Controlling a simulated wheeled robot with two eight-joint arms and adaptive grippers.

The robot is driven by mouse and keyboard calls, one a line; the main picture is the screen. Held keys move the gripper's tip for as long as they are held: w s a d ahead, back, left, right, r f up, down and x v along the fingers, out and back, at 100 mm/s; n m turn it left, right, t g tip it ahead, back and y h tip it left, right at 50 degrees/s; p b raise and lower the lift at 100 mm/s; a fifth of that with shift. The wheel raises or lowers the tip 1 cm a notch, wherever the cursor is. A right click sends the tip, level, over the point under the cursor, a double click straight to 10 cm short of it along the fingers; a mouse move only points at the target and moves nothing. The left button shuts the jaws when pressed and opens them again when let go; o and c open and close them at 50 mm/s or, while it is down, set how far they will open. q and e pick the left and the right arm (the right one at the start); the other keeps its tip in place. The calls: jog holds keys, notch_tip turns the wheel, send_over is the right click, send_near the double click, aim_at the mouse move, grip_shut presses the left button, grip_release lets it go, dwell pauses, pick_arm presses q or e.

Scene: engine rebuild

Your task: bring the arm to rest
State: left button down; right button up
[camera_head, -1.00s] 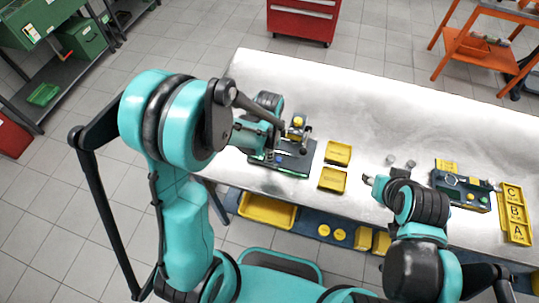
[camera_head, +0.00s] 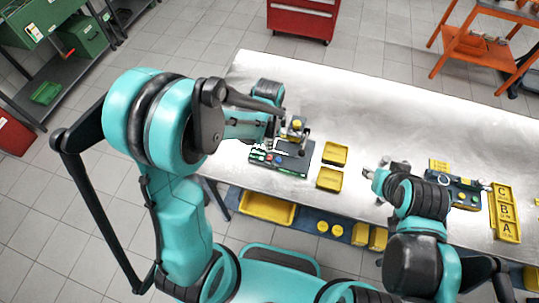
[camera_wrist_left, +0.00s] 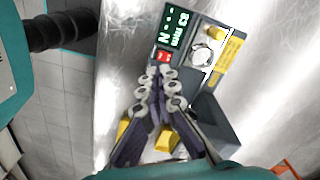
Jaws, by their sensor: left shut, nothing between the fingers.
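My left arm comes in from the left in the head view and reaches over the near-left part of the metal table (camera_head: 400,130). Its gripper (camera_head: 262,147) is at the left side of a dark measuring station (camera_head: 297,163). In the left wrist view the left gripper (camera_wrist_left: 165,76) is shut and empty. Its fingertips are just beside the station's red button (camera_wrist_left: 163,56) and display (camera_wrist_left: 174,28); I cannot tell whether they touch it. My right arm is bent over the table's near-right part. Its gripper (camera_head: 369,173) is too small to read.
Two yellow trays (camera_head: 330,179) lie right of the station. A second dark fixture (camera_head: 463,193) and a yellow rack marked C, B, A (camera_head: 505,213) are at the right. A yellow bin (camera_head: 267,209) is below the table edge. The table's far half is clear.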

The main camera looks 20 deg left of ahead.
dwell(0.3)
pick_arm(q)
jog(key=s+a+n+t+b, duration=0.2)
jog(key=s+n+t+b, duration=0.1)
jog(key=s+n+b, duration=0.2)
jog(key=s+a+r+n+t+b, duration=0.1)
jog(key=s+a+n+t+b, duration=0.1)
jog(key=s+n+t+b, duration=0.2)
jog(key=s+n+b, duration=0.1)
jog(key=n+b, duration=0.2)
jog(key=b, duration=0.2)
jog(key=shift+s+a+r, duration=0.15)
jog(key=shift+a, duration=0.2)
pick_arm(e)
notch_tip(320, 180, down, 14)
jog(key=shift+f, duration=0.15)
